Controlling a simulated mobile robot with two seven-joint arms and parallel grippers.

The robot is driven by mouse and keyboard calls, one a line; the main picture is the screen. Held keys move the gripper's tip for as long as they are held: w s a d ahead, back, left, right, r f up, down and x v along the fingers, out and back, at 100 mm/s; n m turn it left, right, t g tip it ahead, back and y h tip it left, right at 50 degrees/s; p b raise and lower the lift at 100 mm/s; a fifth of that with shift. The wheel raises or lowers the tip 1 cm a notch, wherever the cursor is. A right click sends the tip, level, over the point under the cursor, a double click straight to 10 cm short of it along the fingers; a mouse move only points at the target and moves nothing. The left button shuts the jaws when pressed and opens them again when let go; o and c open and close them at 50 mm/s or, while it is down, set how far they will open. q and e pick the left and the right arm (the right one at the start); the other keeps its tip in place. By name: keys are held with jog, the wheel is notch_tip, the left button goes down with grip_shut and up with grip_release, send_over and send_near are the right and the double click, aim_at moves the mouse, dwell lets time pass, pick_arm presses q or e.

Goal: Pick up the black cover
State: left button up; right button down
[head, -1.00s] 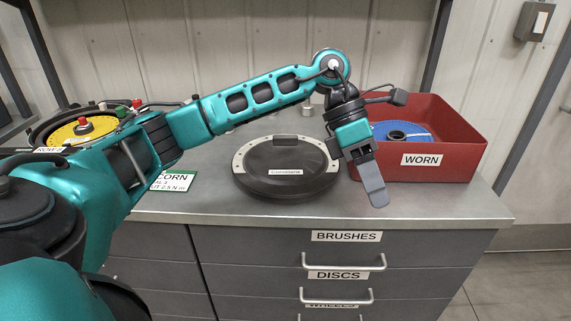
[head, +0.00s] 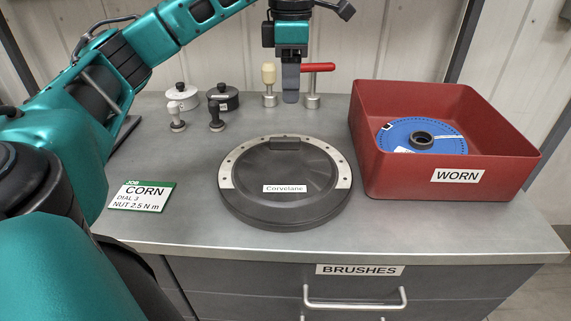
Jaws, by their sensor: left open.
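The black cover (head: 285,200) lies flat on the grey bench in the head view, near the middle. It is round, with a light metal arc around its far rim, a raised block at the back and a label reading "Corvelane". My left gripper (head: 291,97) points downward behind and above the cover, apart from it and empty. Its fingers are seen edge-on and overlap in the picture. My right gripper is out of view.
A red bin (head: 400,180) marked WORN, holding a blue disc (head: 402,137), stands at right. A red-handled tool (head: 316,69) and a cream-knobbed tool (head: 269,76) stand behind the cover. Small knobbed pots (head: 182,98) and a CORN card (head: 141,196) are at left.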

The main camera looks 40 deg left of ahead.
pick_arm(q)
jog(key=b, duration=0.2)
send_over(288, 139)
jog(key=f, duration=0.5)
jog(key=shift+s+d+f, duration=0.15)
jog(key=shift+d, duration=0.2)
jog(key=shift+f, duration=0.5)
jog(key=f, duration=0.2)
jog(key=a+f+b, duration=0.1)
jog(key=f, duration=0.1)
jog(key=shift+f, duration=0.2)
jog(key=shift+d+f, duration=0.1)
jog(key=shift+f, duration=0.25)
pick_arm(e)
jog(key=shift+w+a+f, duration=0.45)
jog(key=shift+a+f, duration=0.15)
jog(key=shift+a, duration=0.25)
pick_arm(q)
jog(key=c, duration=0.6)
grip_shut()
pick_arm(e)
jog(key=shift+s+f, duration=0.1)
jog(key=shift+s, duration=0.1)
